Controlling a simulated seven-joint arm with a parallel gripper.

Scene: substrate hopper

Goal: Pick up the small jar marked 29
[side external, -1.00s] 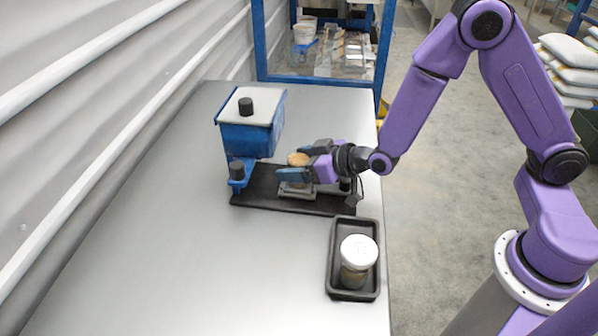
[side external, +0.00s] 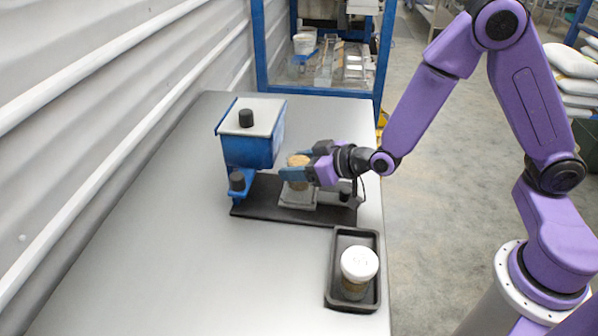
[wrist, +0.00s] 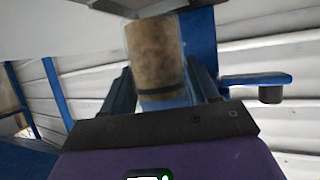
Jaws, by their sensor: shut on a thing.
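A small clear jar (side external: 298,160) filled with brown material sits between the fingers of my gripper (side external: 296,174), above the grey square plate (side external: 297,198) of the black stand. My gripper is shut on it. In the wrist view the filled jar (wrist: 155,52) stands between the two dark fingers of my gripper (wrist: 160,88), its upper end close to the pale surface above. A second jar (side external: 359,265) with a white lid stands in the black tray (side external: 333,300). The marks on its lid are too small to read. No number shows on the held jar.
A blue hopper (side external: 247,150) with a grey lid stands on the stand's black base (side external: 262,211), left of my gripper. A blue-framed rack (side external: 318,92) stands behind the table. The grey table (side external: 200,270) is clear at the front left.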

